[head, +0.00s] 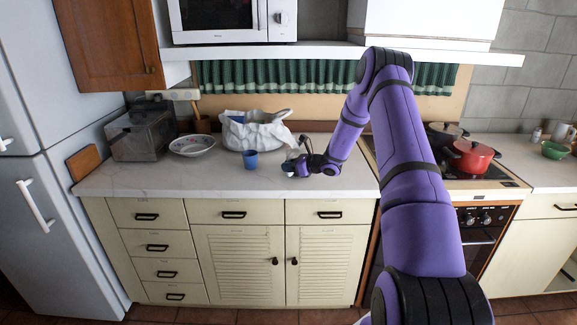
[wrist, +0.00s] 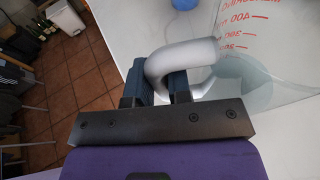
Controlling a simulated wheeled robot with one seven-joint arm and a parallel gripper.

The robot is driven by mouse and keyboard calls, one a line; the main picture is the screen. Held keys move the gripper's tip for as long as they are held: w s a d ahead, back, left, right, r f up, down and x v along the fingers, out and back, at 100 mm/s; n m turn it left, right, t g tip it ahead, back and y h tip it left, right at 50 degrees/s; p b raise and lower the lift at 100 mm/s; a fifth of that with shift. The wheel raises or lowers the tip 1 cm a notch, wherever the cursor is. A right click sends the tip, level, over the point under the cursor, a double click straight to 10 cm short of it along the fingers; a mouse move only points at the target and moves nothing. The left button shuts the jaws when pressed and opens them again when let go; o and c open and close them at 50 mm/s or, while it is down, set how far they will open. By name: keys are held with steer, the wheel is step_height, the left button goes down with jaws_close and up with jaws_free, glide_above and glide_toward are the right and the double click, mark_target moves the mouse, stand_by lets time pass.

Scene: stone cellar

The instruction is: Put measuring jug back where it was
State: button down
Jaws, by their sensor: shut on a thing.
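The measuring jug (wrist: 245,45) is clear with red markings and a pale grey handle (wrist: 190,55). It fills the right of the wrist view. My gripper (wrist: 158,90) is shut on the handle, with a dark finger on each side. In the head view my gripper (head: 290,168) is low over the front of the white counter, and the jug is small and mostly hard to make out there. I cannot tell whether its base touches the counter.
A blue cup (head: 250,160) stands just left of my gripper. Behind are a white bag (head: 255,132), a patterned bowl (head: 192,145) and a clear box-like appliance (head: 142,135). A red pot (head: 472,157) sits on the stove at right. The counter's front left (head: 150,180) is clear.

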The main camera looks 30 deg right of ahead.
steer(key=shift+f, duration=0.25)
steer(key=c, duration=1)
jaws_free()
steer(key=v, duration=1)
steer(key=shift+s+d, duration=0.2)
steer(key=shift+s, duration=0.15)
steer(key=shift+r, duration=0.1)
